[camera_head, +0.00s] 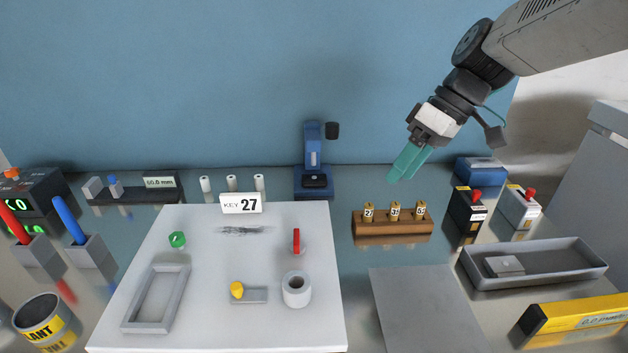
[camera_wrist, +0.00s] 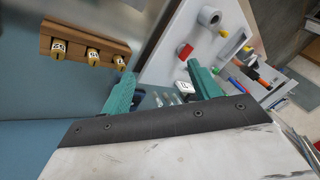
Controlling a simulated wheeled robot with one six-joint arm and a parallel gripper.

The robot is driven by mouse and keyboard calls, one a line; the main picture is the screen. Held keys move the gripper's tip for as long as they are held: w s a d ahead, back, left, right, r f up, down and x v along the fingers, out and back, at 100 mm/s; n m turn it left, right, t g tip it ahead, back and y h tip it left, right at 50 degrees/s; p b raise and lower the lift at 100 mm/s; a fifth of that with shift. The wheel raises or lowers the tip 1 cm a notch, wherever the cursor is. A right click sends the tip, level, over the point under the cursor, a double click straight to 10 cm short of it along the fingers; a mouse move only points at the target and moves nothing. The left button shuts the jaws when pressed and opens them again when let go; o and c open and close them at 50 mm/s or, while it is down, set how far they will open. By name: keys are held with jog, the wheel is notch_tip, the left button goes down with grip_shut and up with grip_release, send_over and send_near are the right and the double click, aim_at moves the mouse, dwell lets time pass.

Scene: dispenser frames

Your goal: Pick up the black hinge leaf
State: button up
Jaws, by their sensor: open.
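I cannot make out a black hinge leaf for certain in either view. A small grey plate-like part (camera_head: 504,266) lies in the long grey tray (camera_head: 590,269) at the right of the head view. A thin dark scribble-like mark (camera_head: 240,230) shows on the white board (camera_head: 215,290), too fine to identify. My gripper (camera_head: 406,163) has teal fingers and hangs in the air behind the wooden block, far from the board and tray. In the wrist view its fingers (camera_wrist: 162,84) stand apart with nothing held between them.
A wooden block (camera_head: 393,238) with several numbered brass pieces stands below my gripper. A blue stand (camera_head: 312,160) is at the back. The board carries a green nut (camera_head: 177,239), a red part (camera_head: 296,241) and a grey ring (camera_head: 297,289). A grey mat (camera_head: 425,310) is bare.

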jog(key=w+a+f+n+y, duration=0.2)
jog(key=w+f+n, duration=0.1)
jog(key=w, duration=0.5)
jog(key=w+a+f+n+y, duration=0.2)
jog(key=w+f, duration=0.2)
jog(key=w, duration=0.5)
jog(key=n+y, duration=0.2)
jog(key=n, duration=0.1)
send_near(317, 178)
jog(key=a, duration=0.1)
jog(key=a+f, duration=0.1)
jog(key=shift+a+f+n+t, duration=0.25)
jog(key=shift+a+n+t, duration=0.05)
jog(key=shift+n+t, duration=0.1)
jog(key=x, duration=0.5)
jog(key=shift+s+f, duration=0.1)
jog(key=shift+s, duration=0.1)
jog(key=c, duration=1.1)
